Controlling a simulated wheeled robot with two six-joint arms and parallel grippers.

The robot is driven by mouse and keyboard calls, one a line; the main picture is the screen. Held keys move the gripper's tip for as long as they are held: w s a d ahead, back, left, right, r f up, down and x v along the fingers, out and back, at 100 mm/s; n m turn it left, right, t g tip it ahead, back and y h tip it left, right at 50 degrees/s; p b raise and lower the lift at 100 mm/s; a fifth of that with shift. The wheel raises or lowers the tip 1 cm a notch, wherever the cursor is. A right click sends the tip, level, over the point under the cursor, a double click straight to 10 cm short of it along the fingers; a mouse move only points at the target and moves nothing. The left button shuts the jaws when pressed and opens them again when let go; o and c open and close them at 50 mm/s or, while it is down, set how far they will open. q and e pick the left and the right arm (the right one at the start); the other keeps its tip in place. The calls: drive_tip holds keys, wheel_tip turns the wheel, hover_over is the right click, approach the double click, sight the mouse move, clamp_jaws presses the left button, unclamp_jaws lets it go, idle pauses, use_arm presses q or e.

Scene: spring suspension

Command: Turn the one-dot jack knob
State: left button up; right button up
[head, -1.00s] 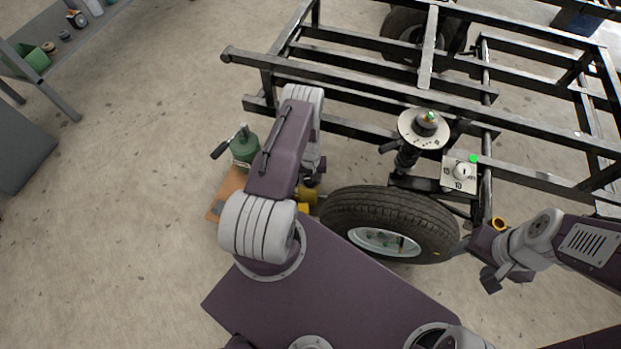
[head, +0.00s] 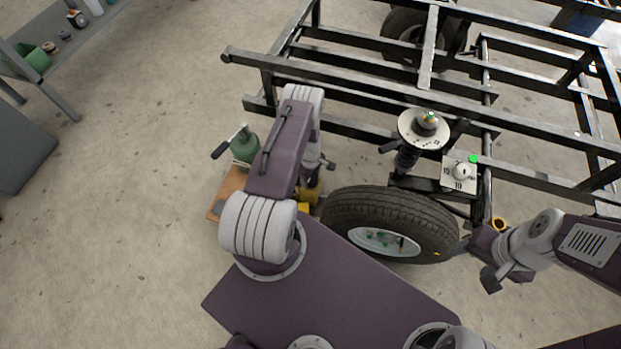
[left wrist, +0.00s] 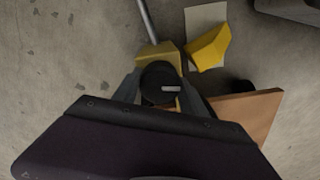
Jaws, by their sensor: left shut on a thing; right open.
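A black round knob (left wrist: 158,82) with a pale mark on its top sits at a yellow jack body (left wrist: 160,54) in the left wrist view. My left gripper (left wrist: 160,92) is shut on this knob, one finger on each side. I cannot make out any dots on it. In the head view my left gripper (head: 318,172) is partly hidden behind my forearm, above the yellow jack (head: 310,194) beside the tyre. My right gripper (head: 497,272) is open and empty at the right of the tyre.

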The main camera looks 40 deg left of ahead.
use_arm(q)
drive_tip(key=shift+n, duration=0.6)
drive_tip(key=o, duration=1.4)
wheel_tip(320, 180, up, 8)
drive_tip(key=p, duration=0.5)
drive_tip(key=shift+r, duration=0.55)
